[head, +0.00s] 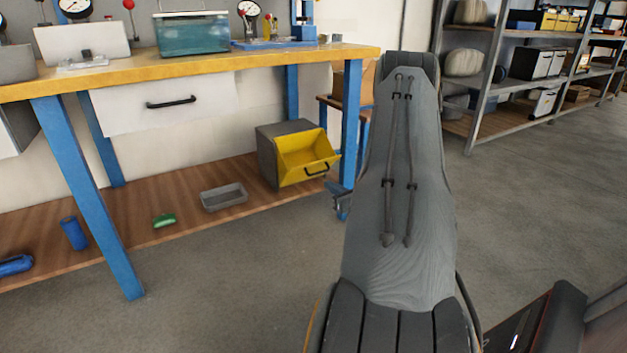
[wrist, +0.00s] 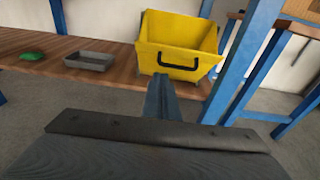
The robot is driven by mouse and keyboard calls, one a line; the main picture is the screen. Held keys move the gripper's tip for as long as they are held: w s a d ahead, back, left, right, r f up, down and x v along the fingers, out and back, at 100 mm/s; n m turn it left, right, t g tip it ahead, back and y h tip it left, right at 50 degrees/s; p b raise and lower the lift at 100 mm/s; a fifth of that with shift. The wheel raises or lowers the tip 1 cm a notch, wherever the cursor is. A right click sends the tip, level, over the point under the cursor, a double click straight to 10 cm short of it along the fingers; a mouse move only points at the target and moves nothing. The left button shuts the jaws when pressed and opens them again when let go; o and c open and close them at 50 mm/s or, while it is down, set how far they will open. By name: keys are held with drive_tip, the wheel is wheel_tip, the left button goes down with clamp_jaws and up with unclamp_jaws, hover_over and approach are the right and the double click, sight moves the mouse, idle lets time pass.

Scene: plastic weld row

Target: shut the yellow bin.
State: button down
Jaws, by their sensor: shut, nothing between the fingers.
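The yellow bin (head: 300,152) hangs tilted forward out of its grey housing (head: 268,160) on the low wooden shelf, with its top open. A black handle (head: 317,169) is on its front. The bin also shows in the wrist view (wrist: 178,33), with the handle (wrist: 178,62) facing me. My gripper (wrist: 162,84) is shut and empty, low in front of the bin. In the wrist view its tips appear just below the handle, apparently apart from it. In the head view my arm hides most of the gripper.
A blue bench leg (head: 351,125) stands close to the right of the bin; it also shows in the wrist view (wrist: 245,55). A grey tray (head: 223,197) and a green object (head: 164,221) lie on the shelf to the left. The floor in front is clear.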

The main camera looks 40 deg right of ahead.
drive_tip(key=d, duration=0.1)
drive_tip(key=b, duration=0.5)
approach(310, 165)
drive_tip(key=w+f, duration=0.1)
drive_tip(key=f, duration=0.1)
drive_tip(key=w+f, duration=0.1)
drive_tip(key=shift+d+f, duration=0.1)
drive_tip(key=shift+f, duration=0.25)
drive_tip(key=shift+m+h, duration=0.3)
drive_tip(key=shift+w+d+r+b, duration=0.2)
drive_tip(key=shift+w+r+b, duration=0.15)
drive_tip(key=shift+w+r, duration=0.4)
drive_tip(key=shift+w+d+r+b, duration=0.25)
drive_tip(key=shift+w+r, duration=0.35)
drive_tip(key=shift+w, duration=0.35)
drive_tip(key=shift+r, duration=0.15)
